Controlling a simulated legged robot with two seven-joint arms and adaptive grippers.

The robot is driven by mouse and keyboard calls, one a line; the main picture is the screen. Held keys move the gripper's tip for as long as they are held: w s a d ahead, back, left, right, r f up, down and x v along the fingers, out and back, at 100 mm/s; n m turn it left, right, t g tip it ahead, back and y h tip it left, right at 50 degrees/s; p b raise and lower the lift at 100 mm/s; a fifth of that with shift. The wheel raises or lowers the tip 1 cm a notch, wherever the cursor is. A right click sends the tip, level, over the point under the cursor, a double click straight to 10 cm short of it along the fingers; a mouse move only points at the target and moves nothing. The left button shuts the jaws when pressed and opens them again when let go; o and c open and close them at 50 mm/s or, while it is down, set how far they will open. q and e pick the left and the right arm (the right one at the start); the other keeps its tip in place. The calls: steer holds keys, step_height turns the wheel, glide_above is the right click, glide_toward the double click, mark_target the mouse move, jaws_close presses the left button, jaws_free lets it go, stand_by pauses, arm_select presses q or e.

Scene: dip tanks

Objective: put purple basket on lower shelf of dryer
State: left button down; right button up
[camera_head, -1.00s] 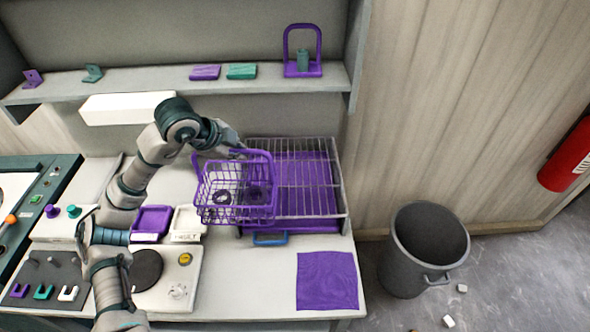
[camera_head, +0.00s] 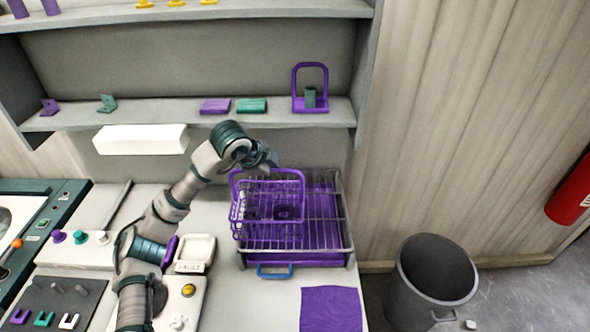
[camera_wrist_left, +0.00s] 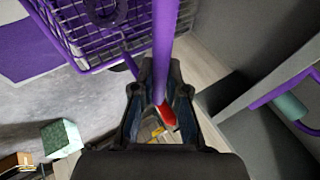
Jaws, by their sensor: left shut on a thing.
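The purple basket (camera_head: 270,212) is a wire-mesh basket with a tall loop handle and a dark round thing inside. My left gripper (camera_head: 268,162) is shut on the top bar of that handle. The left wrist view shows the purple handle bar between my fingers (camera_wrist_left: 160,100), with the basket (camera_wrist_left: 95,30) at upper left. The dryer (camera_head: 325,222) is a wire rack with a purple tray below and a blue handle (camera_head: 274,272) in front. The basket overlaps the rack's left part; I cannot tell whether they touch. The right gripper is not in view.
A shelf (camera_head: 180,115) above the bench carries small purple and teal parts and a purple frame (camera_head: 310,90). A white box (camera_head: 140,139) hangs below it. A purple cloth (camera_head: 331,309) lies in front of the rack. A grey bin (camera_head: 432,280) stands to the right.

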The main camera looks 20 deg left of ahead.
arm_select(q)
steer(key=w+d+f+p, duration=0.2)
steer(key=w+d+f, duration=0.1)
steer(key=w, duration=0.3)
steer(key=shift+d+f, duration=0.3)
steer(key=shift+d, duration=0.3)
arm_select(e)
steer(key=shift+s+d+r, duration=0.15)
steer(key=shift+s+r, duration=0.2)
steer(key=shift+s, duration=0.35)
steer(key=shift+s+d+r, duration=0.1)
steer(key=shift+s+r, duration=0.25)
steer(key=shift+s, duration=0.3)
arm_select(q)
steer(key=c, duration=1.2)
jaws_free()
steer(key=shift+f, duration=0.15)
